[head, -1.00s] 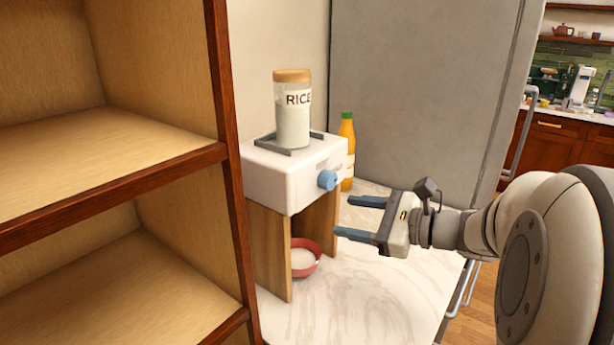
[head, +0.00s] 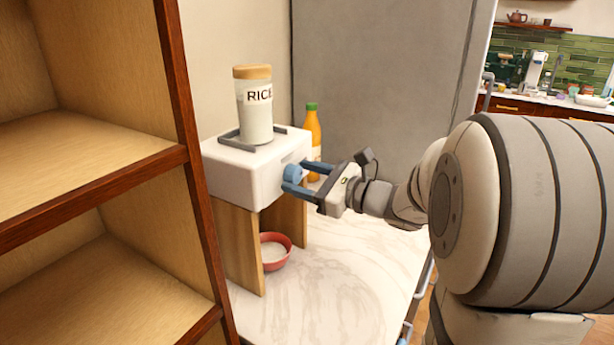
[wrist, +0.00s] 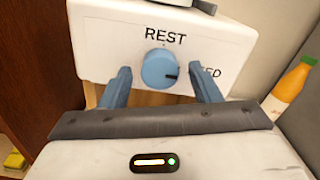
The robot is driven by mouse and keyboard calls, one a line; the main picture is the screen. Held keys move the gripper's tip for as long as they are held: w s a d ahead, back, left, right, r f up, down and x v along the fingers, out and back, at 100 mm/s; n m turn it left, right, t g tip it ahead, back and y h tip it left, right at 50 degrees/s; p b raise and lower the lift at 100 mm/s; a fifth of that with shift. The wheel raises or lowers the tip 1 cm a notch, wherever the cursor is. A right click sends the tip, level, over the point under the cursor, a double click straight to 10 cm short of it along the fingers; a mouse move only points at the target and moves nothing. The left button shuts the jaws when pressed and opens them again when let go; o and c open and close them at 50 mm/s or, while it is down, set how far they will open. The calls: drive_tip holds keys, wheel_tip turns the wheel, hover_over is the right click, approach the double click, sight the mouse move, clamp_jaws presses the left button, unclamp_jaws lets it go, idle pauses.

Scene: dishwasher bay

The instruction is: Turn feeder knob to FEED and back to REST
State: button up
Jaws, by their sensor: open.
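The feeder is a white box (head: 235,172) on wooden legs. Its blue round knob (head: 292,173) is on the front face and also shows in the wrist view (wrist: 157,66). A dark mark on the knob points right, toward a partly hidden label ending in "ED". "REST" is printed above the knob. My gripper (head: 294,176) is open at the feeder's front, its blue fingers on either side of the knob. In the wrist view a gap shows on both sides; I cannot tell how far the tips reach along it. A rice jar (head: 255,110) stands on top.
A red bowl (head: 283,242) with pale contents sits under the feeder. An orange bottle (head: 312,140) stands behind, close to my gripper. A wooden shelf unit (head: 190,200) is at the left, a grey panel (head: 370,75) at the back. The marble counter (head: 345,285) in front is clear.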

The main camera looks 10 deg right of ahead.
drive_tip(key=shift+c, duration=0.5)
drive_tip(key=c, duration=0.9)
